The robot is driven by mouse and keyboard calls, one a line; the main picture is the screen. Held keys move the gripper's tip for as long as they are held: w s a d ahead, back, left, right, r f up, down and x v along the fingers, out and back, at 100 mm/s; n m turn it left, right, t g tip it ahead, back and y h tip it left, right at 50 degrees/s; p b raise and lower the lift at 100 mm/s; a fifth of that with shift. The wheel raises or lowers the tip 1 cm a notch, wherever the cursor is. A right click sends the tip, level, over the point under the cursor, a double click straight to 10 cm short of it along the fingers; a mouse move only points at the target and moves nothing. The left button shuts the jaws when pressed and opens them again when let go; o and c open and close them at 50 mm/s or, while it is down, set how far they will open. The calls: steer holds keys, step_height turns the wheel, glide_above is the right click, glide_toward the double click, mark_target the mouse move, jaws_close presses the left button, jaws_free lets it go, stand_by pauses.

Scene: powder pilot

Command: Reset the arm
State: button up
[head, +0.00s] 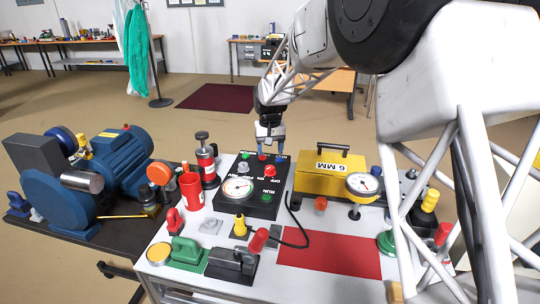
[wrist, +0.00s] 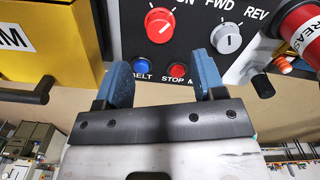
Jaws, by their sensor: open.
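My arm reaches in from the upper right of the head view. My gripper (head: 270,139) hangs at the far edge of the black control box (head: 262,208). In the wrist view my gripper (wrist: 160,62) is open with nothing between its blue fingers. Beyond them is the black panel (wrist: 120,45) with a red knob (wrist: 160,25), a grey knob (wrist: 229,38) by FWD and REV, a blue button (wrist: 142,65) labelled BELT and a red button (wrist: 178,69) labelled STOP. I cannot tell whether the fingers touch the panel.
A yellow box (head: 325,178) with a black handle stands right of the control box, a red-and-black grease bottle (head: 207,165) left of it. A blue motor (head: 120,155) sits on the dark left table. A red mat (head: 330,254) lies bare in front.

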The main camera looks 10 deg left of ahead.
steer(key=shift+r, duration=0.15)
steer(key=shift+s+d+r, duration=0.2)
steer(key=shift+d+r, duration=0.1)
steer(key=shift+d, duration=0.1)
steer(key=s+d+r+m, duration=0.1)
steer(key=s+d+r, duration=0.3)
steer(key=s+d, duration=0.25)
steer(key=s+d+r+t, duration=0.1)
steer(key=s+d+r, duration=0.3)
steer(key=s+d, duration=0.3)
steer(key=s+d+r+m, duration=0.1)
steer(key=s+d+r, duration=0.35)
steer(key=d, duration=0.35)
steer(key=s+d+f, duration=0.1)
steer(key=s+d, duration=0.3)
steer(key=s, duration=0.5)
steer(key=s+d+f+m+t, duration=0.1)
steer(key=s+d, duration=0.4)
steer(key=s, duration=0.5)
steer(key=s+d+f+m, duration=0.1)
steer(key=s+d, duration=0.4)
steer(key=s, duration=0.4)
steer(key=shift+s+d+f+t, duration=0.15)
steer(key=shift+s+f+t, duration=0.05)
steer(key=shift+s+t, duration=0.1)
steer(key=shift+c, duration=0.3)
